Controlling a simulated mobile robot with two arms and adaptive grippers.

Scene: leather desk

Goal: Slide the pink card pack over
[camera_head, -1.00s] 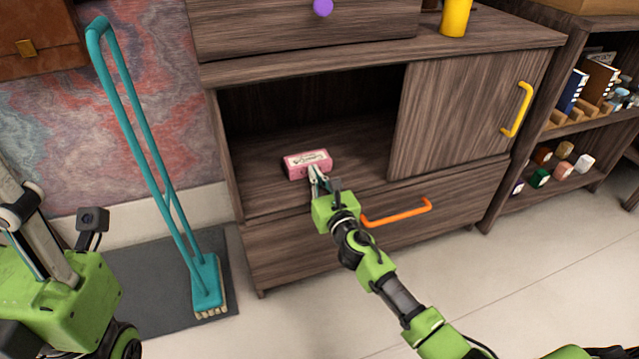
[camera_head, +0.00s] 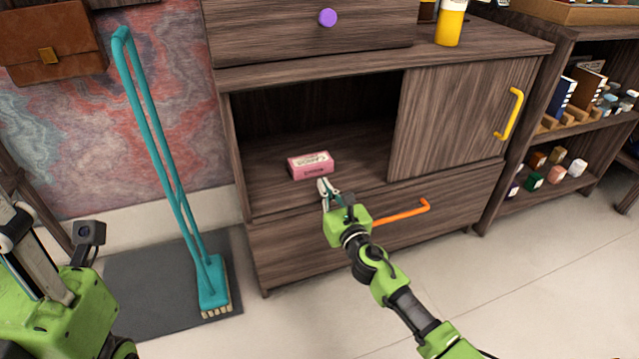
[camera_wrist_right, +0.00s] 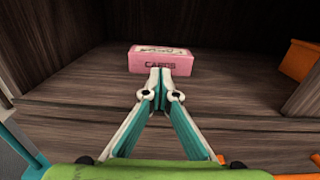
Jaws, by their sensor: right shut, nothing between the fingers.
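The pink card pack (camera_head: 311,166) lies flat on the floor of the cabinet's open left compartment, its lettered long side facing me. It also shows in the right wrist view (camera_wrist_right: 160,62), straight ahead of the fingers. My right gripper (camera_head: 322,184) is shut and empty, just in front of the pack near the compartment's front edge. In the wrist view its fingertips (camera_wrist_right: 161,74) overlap the pack's lower front edge; in the head view they look slightly apart from it. My left gripper is out of view.
A sliding door (camera_head: 450,125) with a yellow handle covers the compartment's right side. An orange-handled drawer (camera_head: 380,230) is below. A teal broom (camera_head: 165,180) stands left of the cabinet. Shelf floor left of the pack is bare.

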